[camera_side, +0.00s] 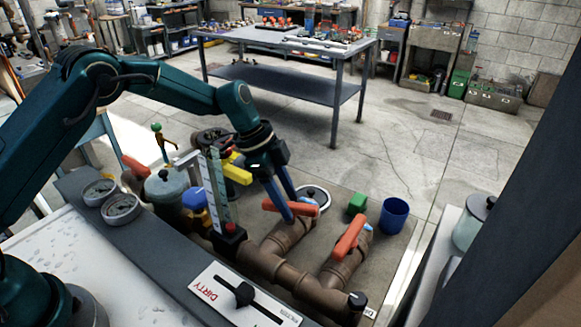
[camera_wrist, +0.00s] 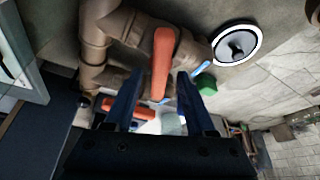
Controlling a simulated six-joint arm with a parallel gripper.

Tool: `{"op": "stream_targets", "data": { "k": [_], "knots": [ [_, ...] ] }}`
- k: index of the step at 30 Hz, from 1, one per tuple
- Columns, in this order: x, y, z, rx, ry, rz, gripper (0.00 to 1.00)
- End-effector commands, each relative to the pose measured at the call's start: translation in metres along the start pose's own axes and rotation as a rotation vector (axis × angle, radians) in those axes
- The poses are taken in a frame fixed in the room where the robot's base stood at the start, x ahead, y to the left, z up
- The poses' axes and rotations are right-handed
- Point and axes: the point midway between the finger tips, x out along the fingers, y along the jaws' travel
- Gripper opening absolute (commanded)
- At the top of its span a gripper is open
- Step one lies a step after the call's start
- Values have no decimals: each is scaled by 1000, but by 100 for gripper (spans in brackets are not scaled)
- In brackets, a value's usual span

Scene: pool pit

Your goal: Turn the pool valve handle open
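Several orange valve handles sit on brown pipes. One handle (camera_side: 300,208) is right by my fingertips in the side view; it shows upright in the wrist view (camera_wrist: 162,60). A second handle (camera_side: 349,236) lies tilted to the right of it, and an orange handle also shows lower in the wrist view (camera_wrist: 128,107). A third (camera_side: 136,168) is at the left. My gripper (camera_side: 285,203) points down with its blue fingers apart. In the wrist view, the near handle's lower end appears between the fingers (camera_wrist: 158,78); I cannot tell whether they touch it. No marking identifies the pool handle.
A flow gauge (camera_side: 220,190), a yellow handle (camera_side: 235,172) and a blue-capped part (camera_side: 194,199) crowd the left. A round white-rimmed fitting (camera_side: 315,195), a green block (camera_side: 357,203) and a blue cup (camera_side: 393,215) lie beyond the pipes. A "DIRTY" sign (camera_side: 240,295) is in front.

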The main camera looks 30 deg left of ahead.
Motion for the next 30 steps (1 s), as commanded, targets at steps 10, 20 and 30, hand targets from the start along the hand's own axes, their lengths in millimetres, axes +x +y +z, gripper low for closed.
{"op": "stream_targets", "data": {
  "k": [10,20,30],
  "knots": [
    [-4,0,0,1,-1,-1,55],
    [-45,0,0,1,0,-1,55],
    [-51,0,0,1,-1,1,55]
  ]
}}
